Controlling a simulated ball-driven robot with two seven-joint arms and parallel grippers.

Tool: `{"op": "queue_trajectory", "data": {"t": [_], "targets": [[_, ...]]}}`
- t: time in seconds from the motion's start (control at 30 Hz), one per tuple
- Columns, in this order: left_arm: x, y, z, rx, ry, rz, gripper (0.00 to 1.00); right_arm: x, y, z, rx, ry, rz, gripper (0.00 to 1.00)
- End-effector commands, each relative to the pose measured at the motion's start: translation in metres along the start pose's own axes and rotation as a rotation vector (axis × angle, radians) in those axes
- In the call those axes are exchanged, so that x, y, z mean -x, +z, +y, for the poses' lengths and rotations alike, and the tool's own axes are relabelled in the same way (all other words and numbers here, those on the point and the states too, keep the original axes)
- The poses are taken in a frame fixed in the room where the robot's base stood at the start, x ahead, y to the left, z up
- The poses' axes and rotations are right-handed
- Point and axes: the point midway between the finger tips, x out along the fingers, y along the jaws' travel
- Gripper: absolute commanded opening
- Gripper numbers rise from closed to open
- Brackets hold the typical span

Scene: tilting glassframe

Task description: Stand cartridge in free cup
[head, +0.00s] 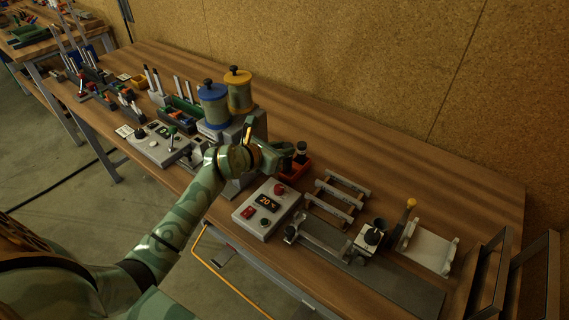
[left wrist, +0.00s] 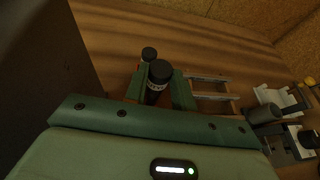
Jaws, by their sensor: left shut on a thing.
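My left gripper (head: 282,155) is beside the orange-red holder (head: 301,170) on the bench. In the left wrist view, a dark cartridge with a black cap and a light band (left wrist: 158,82) stands between the two green fingers (left wrist: 158,94), which are shut on it. A second black-capped cartridge (left wrist: 149,54) is just beyond it; in the head view a black-capped one (head: 301,147) stands at the holder. The gripper hides much of the holder, so I cannot tell which cup is free. My right gripper is in neither view.
A grey control box with a display (head: 266,208) is in front of the holder. A metal rack (head: 338,197) is to its right. Blue (head: 213,104) and yellow-topped (head: 239,91) canisters are behind left. The bench behind the rack is clear.

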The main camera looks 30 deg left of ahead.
Motion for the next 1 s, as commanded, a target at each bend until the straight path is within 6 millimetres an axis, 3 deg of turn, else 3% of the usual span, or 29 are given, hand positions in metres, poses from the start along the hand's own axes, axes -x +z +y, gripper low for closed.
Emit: {"op": "queue_trajectory", "data": {"t": [0.1, 0.3, 0.5, 0.83, 0.87, 0.9, 0.93, 1.0], "targets": [[-0.017, -0.011, 0.006, 0.001, 0.0, -0.001, 0.03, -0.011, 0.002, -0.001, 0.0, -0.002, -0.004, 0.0], [-0.03, -0.018, 0.01, 0.001, 0.0, -0.001, 0.03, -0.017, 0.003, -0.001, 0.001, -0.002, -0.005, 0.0], [-0.04, -0.046, 0.01, 0.002, -0.001, -0.001, 0.03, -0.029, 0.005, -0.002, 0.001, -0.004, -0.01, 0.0], [-0.04, -0.046, 0.01, 0.0, -0.001, -0.001, 0.03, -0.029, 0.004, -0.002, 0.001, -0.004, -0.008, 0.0], [-0.04, -0.047, 0.01, 0.0, -0.001, 0.0, 0.28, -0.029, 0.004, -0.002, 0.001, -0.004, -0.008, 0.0], [-0.04, -0.046, 0.01, 0.0, -0.001, -0.001, 0.4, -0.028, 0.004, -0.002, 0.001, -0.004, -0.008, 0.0], [-0.04, -0.046, 0.01, 0.0, -0.001, -0.001, 0.47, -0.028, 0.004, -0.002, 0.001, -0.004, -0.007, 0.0], [-0.04, -0.046, 0.01, 0.0, -0.001, -0.001, 0.47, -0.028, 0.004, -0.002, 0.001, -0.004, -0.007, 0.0]]}}
